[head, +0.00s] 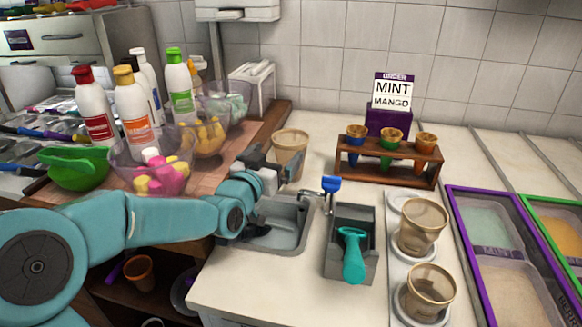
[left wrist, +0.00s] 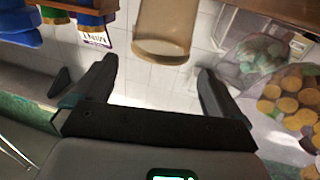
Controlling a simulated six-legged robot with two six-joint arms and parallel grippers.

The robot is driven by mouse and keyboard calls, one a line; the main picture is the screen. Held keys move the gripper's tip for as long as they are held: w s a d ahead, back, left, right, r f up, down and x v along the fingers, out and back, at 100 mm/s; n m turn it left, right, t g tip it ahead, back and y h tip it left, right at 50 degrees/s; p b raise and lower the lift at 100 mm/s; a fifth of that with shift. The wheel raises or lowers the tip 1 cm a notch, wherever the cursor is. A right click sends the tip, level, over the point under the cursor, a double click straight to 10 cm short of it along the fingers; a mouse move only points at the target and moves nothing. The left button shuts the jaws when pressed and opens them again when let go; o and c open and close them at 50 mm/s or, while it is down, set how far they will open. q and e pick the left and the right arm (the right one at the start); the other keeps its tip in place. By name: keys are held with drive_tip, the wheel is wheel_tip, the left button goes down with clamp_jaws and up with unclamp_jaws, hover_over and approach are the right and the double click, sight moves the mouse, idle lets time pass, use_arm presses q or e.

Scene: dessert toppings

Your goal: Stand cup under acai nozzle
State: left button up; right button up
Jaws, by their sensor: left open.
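A translucent tan cup (head: 290,143) is at the back of the counter, left of the wooden cone rack. It looks upright, with its lower part hidden by my left gripper (head: 277,164). The left gripper is open. In the left wrist view, the cup (left wrist: 163,30) appears just beyond and between the spread fingertips, with gaps at both sides, and the picture is upside down. I cannot make out an acai nozzle. A pale machine (head: 237,10) shows only its lower part at the top. My right gripper is not in view.
A sink (head: 280,225) lies below the left gripper. Right of it are a scoop holder (head: 352,235), the wooden rack (head: 385,160) with several cones, and two tan cups (head: 422,225) in round holders. Bottles and bowls crowd the left; the counter's front is clear.

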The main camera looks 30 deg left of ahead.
use_arm(q)
drive_tip(key=shift+w+f, duration=0.1)
drive_tip(key=shift+f, duration=0.35)
drive_tip(key=w, duration=0.4)
drive_tip(key=w+r+p, duration=0.1)
drive_tip(key=w, duration=0.1)
drive_tip(key=shift+w+a, duration=0.15)
drive_tip(key=shift+a, duration=0.1)
drive_tip(key=shift+w, duration=0.55)
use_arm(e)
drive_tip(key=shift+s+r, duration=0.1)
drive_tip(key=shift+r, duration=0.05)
use_arm(q)
drive_tip(key=c, duration=1.1)
drive_tip(key=shift+o, duration=0.2)
wheel_tip(320, 180, up, 20)
drive_tip(key=p, duration=0.6)
hover_over(283, 147)
drive_tip(key=w, duration=0.3)
drive_tip(key=shift+s, duration=0.25)
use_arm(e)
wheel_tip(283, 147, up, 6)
